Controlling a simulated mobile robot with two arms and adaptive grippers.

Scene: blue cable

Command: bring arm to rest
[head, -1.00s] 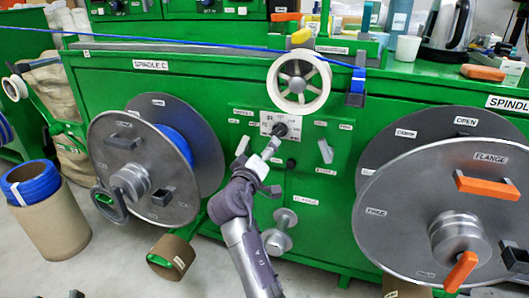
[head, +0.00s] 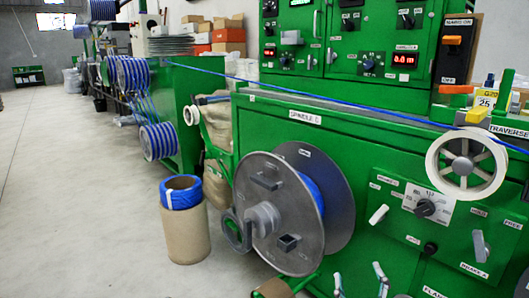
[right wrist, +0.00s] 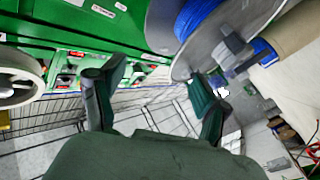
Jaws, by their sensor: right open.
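My right gripper (head: 360,279) shows only by its two fingertips at the bottom edge of the head view, in front of the green machine's (head: 390,150) lower front. The fingertips are apart, with nothing between them. In the right wrist view the right gripper (right wrist: 155,78) is also open and empty, with a finger on each side. The grey reel (head: 272,235) with blue cable (head: 312,195) is left of the fingertips in the head view. The rest of my right arm is hidden below the frame. My left gripper is not in view.
The machine's panel with a knob (head: 425,208) and levers, and a white wheel (head: 467,163), lie up and right of the gripper. A brown tube (head: 186,235) with a blue coil stands on the floor. Open floor (head: 75,190) lies to the left.

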